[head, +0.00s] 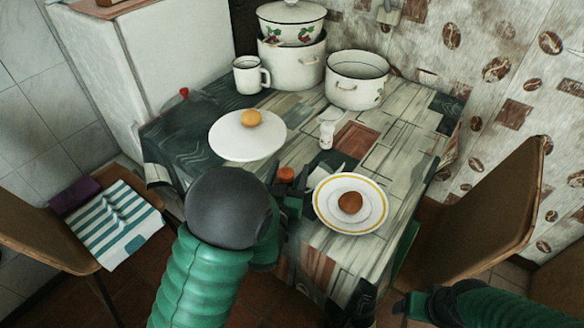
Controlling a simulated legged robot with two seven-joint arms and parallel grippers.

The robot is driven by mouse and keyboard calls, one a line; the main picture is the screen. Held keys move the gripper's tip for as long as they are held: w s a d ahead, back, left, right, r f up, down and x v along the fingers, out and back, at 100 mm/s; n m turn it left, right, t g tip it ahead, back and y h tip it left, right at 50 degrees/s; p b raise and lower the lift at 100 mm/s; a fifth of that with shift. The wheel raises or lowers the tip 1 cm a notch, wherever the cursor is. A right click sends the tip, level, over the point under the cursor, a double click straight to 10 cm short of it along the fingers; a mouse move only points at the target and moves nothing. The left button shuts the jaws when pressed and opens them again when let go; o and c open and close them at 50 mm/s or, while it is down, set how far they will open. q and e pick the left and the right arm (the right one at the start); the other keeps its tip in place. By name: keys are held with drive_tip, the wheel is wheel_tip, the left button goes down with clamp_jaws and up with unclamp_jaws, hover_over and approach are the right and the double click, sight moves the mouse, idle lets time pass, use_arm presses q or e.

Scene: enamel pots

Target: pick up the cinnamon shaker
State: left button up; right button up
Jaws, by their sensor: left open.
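A small shaker with an orange-brown cap (286,174), which looks like the cinnamon shaker, stands near the front of the table. Its lower part is hidden by my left gripper. My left gripper (291,197) is open, with its dark fingers close around or beside the shaker; I cannot tell whether they touch it. My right arm comes in at the lower right, and my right gripper (378,303) shows only in part, low beside the table's front right edge. Its jaw opening cannot be made out.
A yellow-rimmed plate (328,219) with a brown bun (350,203) lies just right of the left gripper. A white plate (225,143), a small white shaker (327,133), a mug (249,75) and enamel pots (356,92) stand farther back. Chairs (490,205) flank the table (410,135).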

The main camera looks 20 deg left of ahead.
use_arm(q)
drive_tip(key=shift+s+d+r, duration=0.1)
drive_tip(key=shift+s+r, duration=0.45)
drive_tip(key=shift+r, duration=0.05)
drive_tip(key=shift+c, duration=1)
drive_tip(key=shift+w+f, duration=0.25)
drive_tip(key=c, duration=0.5)
drive_tip(key=shift+r, duration=0.1)
clamp_jaws()
use_arm(e)
drive_tip(key=shift+s+r, duration=0.2)
drive_tip(key=shift+s, duration=0.25)
use_arm(q)
drive_tip(key=shift+r, duration=0.1)
use_arm(e)
drive_tip(key=shift+r, duration=0.1)
